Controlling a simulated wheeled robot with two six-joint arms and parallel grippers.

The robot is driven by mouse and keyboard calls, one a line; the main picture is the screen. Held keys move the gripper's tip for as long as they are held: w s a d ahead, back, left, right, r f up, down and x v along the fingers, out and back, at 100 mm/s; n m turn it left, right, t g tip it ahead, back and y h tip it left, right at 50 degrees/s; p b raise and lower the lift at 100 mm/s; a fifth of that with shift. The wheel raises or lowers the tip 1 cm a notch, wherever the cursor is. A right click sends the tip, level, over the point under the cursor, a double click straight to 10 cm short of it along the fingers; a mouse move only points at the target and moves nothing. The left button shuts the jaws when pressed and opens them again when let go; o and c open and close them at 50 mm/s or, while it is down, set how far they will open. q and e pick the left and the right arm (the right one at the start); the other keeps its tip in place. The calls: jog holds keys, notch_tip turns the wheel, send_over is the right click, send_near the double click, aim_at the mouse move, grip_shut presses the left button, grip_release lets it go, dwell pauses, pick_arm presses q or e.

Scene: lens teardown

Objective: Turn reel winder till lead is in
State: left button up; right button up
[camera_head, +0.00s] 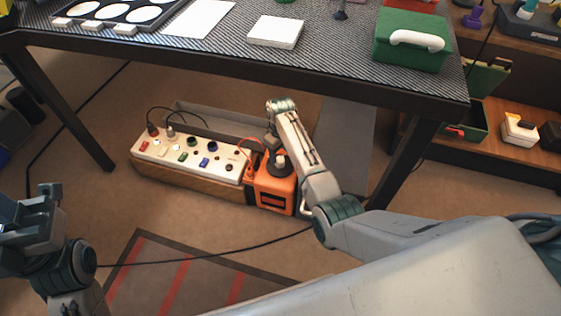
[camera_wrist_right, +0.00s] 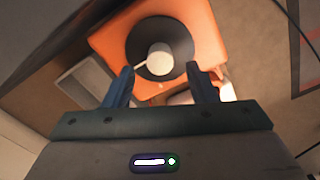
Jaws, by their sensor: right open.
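The reel winder is an orange box (camera_head: 273,195) on the floor under the table, at the right end of the socket panel. In the right wrist view its orange top (camera_wrist_right: 110,40) carries a round black disc (camera_wrist_right: 145,35) with a pale knob (camera_wrist_right: 159,58). My right gripper (camera_wrist_right: 160,71) is open above it, its fingers to either side of the knob's near side; contact cannot be told. A black lead (camera_head: 215,257) lies across the floor and mat. My left gripper (camera_head: 28,212) is at the far left, away from the winder; its fingers are unclear.
A white panel (camera_head: 180,158) with sockets, coloured switches and plugged cords adjoins the winder. The table edge (camera_head: 250,64) and legs stand above and around it. A dark red-striped mat (camera_head: 150,285) lies in front. A green case (camera_head: 411,52) is on the table.

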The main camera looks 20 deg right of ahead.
aim_at(280, 160)
notch_tip(280, 160, down, 4)
jog(key=shift+f+b, duration=0.1)
jog(key=shift+b, duration=0.6)
